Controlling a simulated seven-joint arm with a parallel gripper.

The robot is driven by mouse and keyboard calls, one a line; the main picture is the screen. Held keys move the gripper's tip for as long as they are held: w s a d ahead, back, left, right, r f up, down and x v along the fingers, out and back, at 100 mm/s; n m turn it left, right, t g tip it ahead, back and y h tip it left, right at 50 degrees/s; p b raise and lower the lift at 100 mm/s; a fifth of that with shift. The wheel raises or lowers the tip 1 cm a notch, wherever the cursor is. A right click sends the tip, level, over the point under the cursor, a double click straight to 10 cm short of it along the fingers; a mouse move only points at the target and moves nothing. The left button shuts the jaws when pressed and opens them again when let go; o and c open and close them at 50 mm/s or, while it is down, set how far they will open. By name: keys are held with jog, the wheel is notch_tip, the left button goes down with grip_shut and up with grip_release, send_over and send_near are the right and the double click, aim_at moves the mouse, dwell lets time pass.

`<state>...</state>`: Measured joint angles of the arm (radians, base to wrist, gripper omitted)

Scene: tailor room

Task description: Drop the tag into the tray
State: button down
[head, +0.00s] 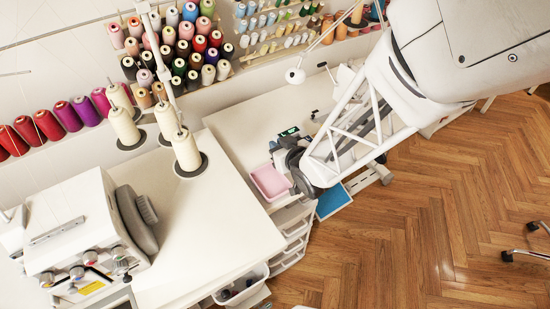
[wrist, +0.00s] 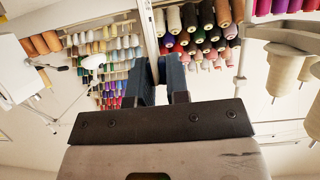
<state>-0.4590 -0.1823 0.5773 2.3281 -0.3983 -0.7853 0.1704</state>
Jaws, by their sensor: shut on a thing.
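The pink tray (head: 270,182) lies at the front edge of the white table, in the middle of the head view. My gripper (head: 284,160) is low over the table just beyond and right of the tray, partly hidden by my own arm. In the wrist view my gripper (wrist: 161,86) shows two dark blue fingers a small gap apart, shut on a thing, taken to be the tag. The tag itself cannot be made out clearly in either view.
A small dark green item (head: 288,132) lies on the table behind my gripper. A blue flat panel (head: 333,201) is right of the tray, near white drawers (head: 293,232). A sewing machine (head: 85,235) and thread cones (head: 186,152) stand left. The table behind is mostly clear.

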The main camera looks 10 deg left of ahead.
jog(key=shift+s+a+f, duration=0.1)
jog(key=shift+s+a, duration=0.15)
jog(key=shift+s, duration=0.25)
jog(key=shift+f, duration=0.15)
jog(key=shift+f, duration=2.85)
jog(key=c, duration=1)
grip_release()
jog(key=shift+c, duration=0.2)
jog(key=shift+s+d, duration=0.1)
jog(key=v, duration=0.7)
jog(key=shift+d+r, duration=0.2)
